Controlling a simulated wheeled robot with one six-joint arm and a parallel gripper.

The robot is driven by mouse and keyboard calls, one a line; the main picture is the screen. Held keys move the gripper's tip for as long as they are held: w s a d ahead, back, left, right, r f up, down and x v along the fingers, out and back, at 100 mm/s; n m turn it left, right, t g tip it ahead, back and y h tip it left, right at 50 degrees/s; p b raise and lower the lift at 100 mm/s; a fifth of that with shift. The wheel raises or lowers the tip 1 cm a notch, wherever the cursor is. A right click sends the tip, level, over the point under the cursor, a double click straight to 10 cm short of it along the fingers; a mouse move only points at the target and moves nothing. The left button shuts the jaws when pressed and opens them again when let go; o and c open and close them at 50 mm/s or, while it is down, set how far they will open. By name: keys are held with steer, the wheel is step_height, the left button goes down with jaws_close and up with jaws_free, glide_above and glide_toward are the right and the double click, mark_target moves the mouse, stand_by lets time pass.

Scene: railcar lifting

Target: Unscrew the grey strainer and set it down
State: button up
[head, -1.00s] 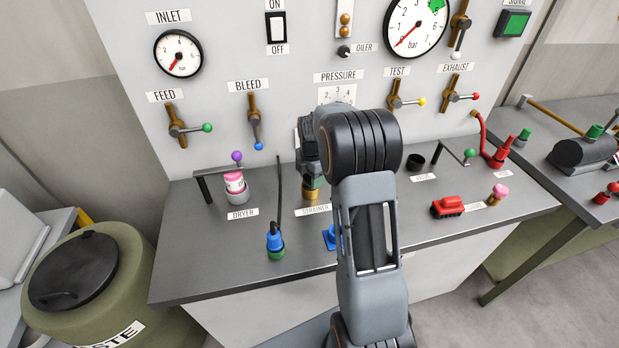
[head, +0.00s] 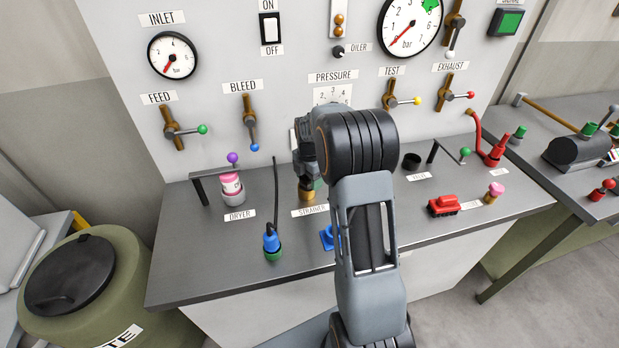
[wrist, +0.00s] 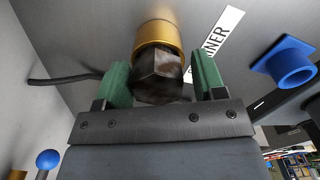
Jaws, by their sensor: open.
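The strainer shows in the wrist view as a dark grey, worn hex piece (wrist: 158,78) on a round brass body (wrist: 160,36). The brass body also shows in the head view (head: 306,194), behind the STRAINER label. My gripper (wrist: 162,78) is open, with one green-padded finger on each side of the hex piece. A gap shows beside the left finger, and the right finger also looks apart from it. In the head view my arm hides most of the gripper and the hex piece.
A blue square-flanged socket (wrist: 290,62) lies right of the gripper. A blue-and-green fitting (head: 271,242) with a black hose stands front left. The pink-topped dryer (head: 231,187) is to the left, a red brush-like block (head: 443,205) to the right. The front left bench top is clear.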

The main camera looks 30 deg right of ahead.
steer(key=m, duration=0.4)
steer(key=shift+m, duration=0.3)
steer(key=m, duration=0.9)
steer(key=shift+m, duration=0.4)
steer(key=c, duration=0.7)
steer(key=n, duration=0.5)
steer(key=shift+d+r, duration=0.1)
steer(key=shift+r, duration=0.05)
steer(key=shift+c, duration=0.2)
steer(key=n, duration=0.4)
steer(key=shift+w, duration=0.1)
steer(key=shift+r+p, duration=0.15)
steer(key=shift+p, duration=0.15)
